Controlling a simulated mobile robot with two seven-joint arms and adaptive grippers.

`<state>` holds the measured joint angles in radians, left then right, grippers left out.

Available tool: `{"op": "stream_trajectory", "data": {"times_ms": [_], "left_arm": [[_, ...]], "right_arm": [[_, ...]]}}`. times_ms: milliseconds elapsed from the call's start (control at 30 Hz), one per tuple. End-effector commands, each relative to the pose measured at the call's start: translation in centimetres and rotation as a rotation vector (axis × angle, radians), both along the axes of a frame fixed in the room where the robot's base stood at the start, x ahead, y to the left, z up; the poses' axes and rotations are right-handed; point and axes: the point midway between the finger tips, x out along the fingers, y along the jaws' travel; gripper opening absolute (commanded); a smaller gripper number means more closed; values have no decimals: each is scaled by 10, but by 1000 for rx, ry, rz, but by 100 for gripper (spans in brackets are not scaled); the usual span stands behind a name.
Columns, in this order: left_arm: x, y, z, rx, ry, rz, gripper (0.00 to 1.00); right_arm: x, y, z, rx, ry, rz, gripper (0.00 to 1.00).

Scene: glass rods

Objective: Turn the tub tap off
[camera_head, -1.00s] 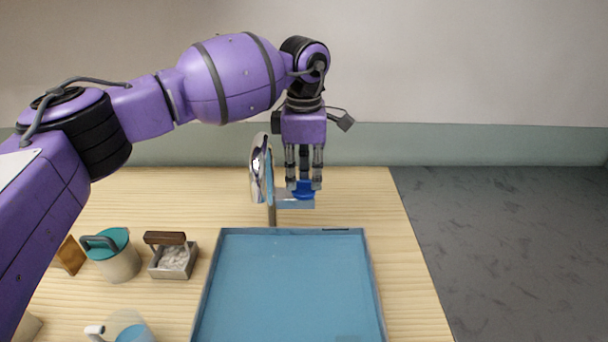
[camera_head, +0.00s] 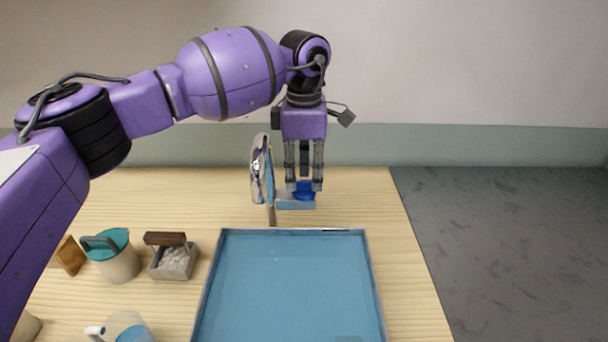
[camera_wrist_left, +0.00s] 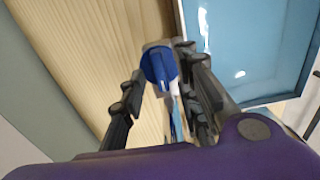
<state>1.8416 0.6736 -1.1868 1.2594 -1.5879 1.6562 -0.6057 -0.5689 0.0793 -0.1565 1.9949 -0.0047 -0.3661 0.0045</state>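The tub tap has a blue knob (camera_head: 304,190) on a light blue block (camera_head: 296,205) at the back edge of the blue tub (camera_head: 215,270). My left gripper (camera_head: 304,186) points straight down over the tap, its fingers on either side of the knob. In the left wrist view the blue knob (camera_wrist_left: 159,66) sits between the fingers, with small gaps showing beside it, so the gripper looks open. Whether a fingertip touches the knob is hard to tell. A bright streak shows on the tub in the wrist view; I cannot tell whether it is water or a reflection. My right gripper is out of view.
A shiny round disc on a post (camera_head: 262,170) stands close left of my left gripper. The table right of the tap is bare.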

Motion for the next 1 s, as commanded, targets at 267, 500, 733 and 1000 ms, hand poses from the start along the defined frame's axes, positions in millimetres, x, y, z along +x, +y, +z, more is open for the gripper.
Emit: {"op": "stream_trajectory", "data": {"times_ms": [267,500,733,1000], "left_arm": [[1,0,60,-2,-5,1,30],[1,0,99,-2,-4,0,30],[0,0,110,0,-2,0,30],[0,0,110,0,-2,0,30]], "right_arm": [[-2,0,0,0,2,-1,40],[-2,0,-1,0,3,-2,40],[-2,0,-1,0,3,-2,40],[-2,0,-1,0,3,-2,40]]}}
